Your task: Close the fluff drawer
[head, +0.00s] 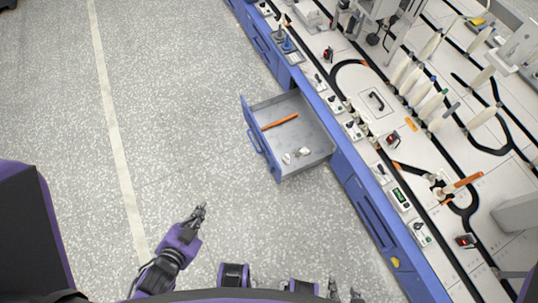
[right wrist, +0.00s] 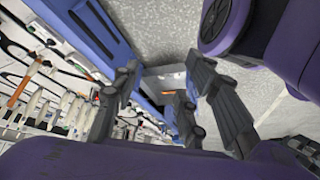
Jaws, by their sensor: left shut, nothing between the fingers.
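The fluff drawer (head: 303,130) is pulled out of the blue bench in the head view, its blue front and handle facing left. Inside lie an orange stick (head: 280,121) and a few pale fluff pieces (head: 297,156). Part of the drawer shows between the fingers in the right wrist view (right wrist: 160,73). My left gripper (head: 202,207) is shut and empty over the floor, below and left of the drawer, apart from it. My right gripper (head: 344,290) is at the bottom edge of the head view. Its fingers are spread with nothing between them in the right wrist view (right wrist: 165,66).
The blue bench (head: 352,160) runs diagonally at the right. Its top carries black tracks, small control boxes, bobbins (head: 437,104) and an orange-tipped device (head: 462,184). The speckled floor left of the drawer is clear, with a pale stripe (head: 110,125) across it.

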